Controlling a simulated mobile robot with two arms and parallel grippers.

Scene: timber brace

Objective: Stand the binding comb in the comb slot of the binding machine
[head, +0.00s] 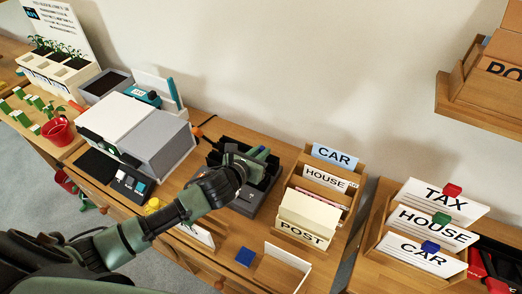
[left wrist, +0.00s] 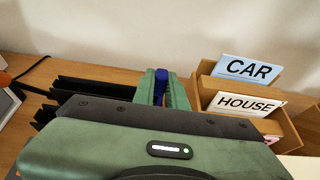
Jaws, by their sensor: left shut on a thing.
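My left gripper (head: 259,153) reaches in from the lower left over a black slotted unit on a dark grey base (head: 246,205). This may be the binding machine; my gripper and wrist hide much of it. In the left wrist view the green fingers (left wrist: 163,90) are shut on a narrow blue piece (left wrist: 160,82), which looks like the binding comb. Its lower part is hidden behind the gripper body. I cannot tell whether it touches the black unit or which slot it is over. The comb slot is not clearly seen. My right gripper is not in view.
A wooden sorter (head: 330,193) with CAR, HOUSE and POST cards stands close right of the gripper. A grey and white box machine (head: 150,135) stands to the left. A blue block (head: 245,257) lies near the front. The wall is close behind.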

